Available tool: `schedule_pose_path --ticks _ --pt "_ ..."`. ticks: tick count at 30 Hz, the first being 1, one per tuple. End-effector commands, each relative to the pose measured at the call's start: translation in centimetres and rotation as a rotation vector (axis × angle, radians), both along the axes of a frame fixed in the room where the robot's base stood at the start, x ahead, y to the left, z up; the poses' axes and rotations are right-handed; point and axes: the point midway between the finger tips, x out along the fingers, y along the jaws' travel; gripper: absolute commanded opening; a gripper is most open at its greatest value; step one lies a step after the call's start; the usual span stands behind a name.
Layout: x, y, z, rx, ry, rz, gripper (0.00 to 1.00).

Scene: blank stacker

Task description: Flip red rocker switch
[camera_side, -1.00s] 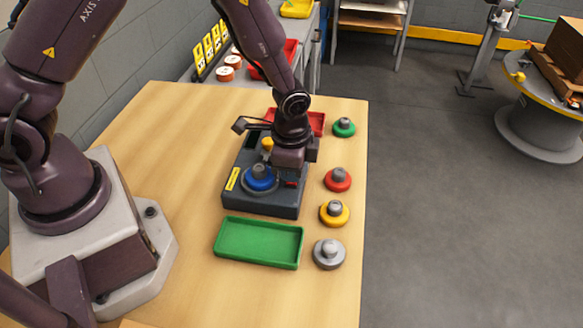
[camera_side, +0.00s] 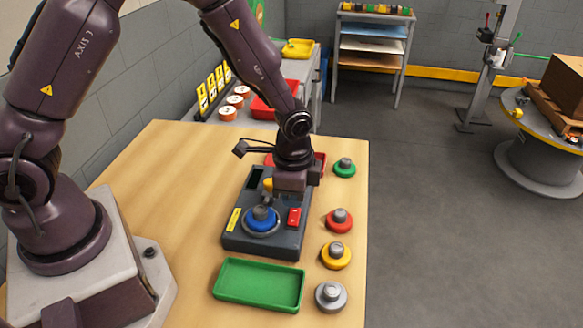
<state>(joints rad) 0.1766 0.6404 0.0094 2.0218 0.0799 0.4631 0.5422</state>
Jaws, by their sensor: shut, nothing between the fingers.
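The red rocker switch (camera_side: 294,216) is on the right part of the dark grey control box (camera_side: 264,244), to the right of a blue round knob (camera_side: 261,217). My gripper (camera_side: 292,197) is just behind and above the switch in the picture, pointing down. It is shut and holds nothing. A gap shows between it and the switch, and the switch's whole top is visible. The fingertips are small and hard to make out. A yellow part (camera_side: 268,184) of the box shows left of my gripper.
A green tray (camera_side: 260,304) lies in front of the box. Green (camera_side: 344,168), red (camera_side: 339,221), yellow (camera_side: 335,256) and grey (camera_side: 331,296) knobbed discs line the right side. A red tray (camera_side: 321,167) is partly hidden behind my gripper. The table's left half (camera_side: 165,190) is clear.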

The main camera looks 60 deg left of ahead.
Motion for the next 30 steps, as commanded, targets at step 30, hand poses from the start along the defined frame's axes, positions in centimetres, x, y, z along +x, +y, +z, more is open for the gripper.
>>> schedule_pose_path --ticks 30 --pt "-1.4 -1.3 10.8 0.000 0.000 0.008 0.00"
